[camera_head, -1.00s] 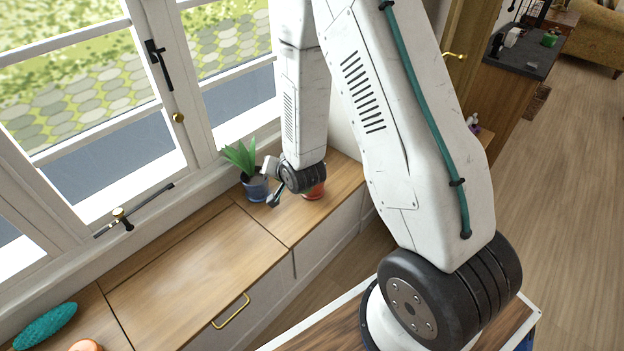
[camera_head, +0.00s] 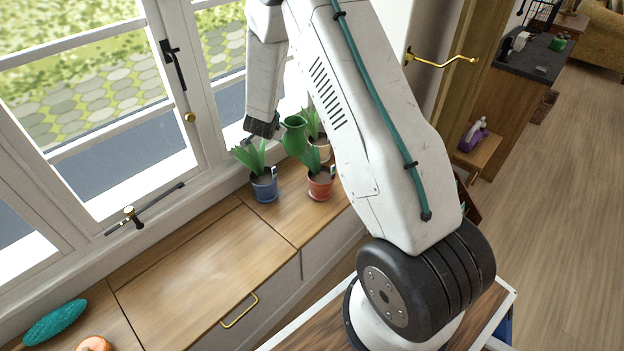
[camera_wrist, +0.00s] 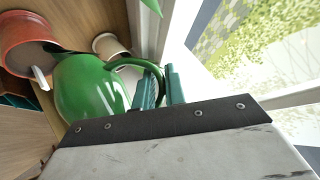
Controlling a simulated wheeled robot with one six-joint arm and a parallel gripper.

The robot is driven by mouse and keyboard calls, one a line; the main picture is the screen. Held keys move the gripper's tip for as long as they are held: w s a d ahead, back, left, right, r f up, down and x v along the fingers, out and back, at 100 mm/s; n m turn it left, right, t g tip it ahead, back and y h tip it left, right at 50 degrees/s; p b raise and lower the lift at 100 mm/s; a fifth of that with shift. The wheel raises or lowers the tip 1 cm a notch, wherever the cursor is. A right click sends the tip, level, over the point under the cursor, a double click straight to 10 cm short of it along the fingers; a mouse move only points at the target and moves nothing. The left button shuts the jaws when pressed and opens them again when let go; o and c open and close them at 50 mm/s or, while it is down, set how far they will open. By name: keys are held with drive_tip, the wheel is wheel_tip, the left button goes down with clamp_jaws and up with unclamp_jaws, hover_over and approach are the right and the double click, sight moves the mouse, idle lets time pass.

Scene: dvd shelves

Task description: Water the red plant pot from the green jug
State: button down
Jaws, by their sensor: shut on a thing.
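The green jug (camera_head: 294,136) hangs above the wooden sill top, among the plant pots. In the wrist view the jug (camera_wrist: 88,92) fills the left middle, and my gripper (camera_wrist: 158,84) is shut on its handle. The red plant pot (camera_head: 320,187) stands upright on the wooden top with a green plant in it, in front of the jug and to its right. The red pot also shows at the upper left of the wrist view (camera_wrist: 28,42), with its soil visible. In the head view my fingers are too small to make out clearly.
A blue pot (camera_head: 264,188) with a plant stands left of the red pot. A cream pot (camera_wrist: 110,46) stands behind, beside the window. The window frame (camera_head: 190,170) runs close behind the pots.

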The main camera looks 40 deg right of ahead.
drive_tip(key=shift+w+a+r, duration=0.15)
drive_tip(key=shift+w+a, duration=0.1)
drive_tip(key=shift+w, duration=0.55)
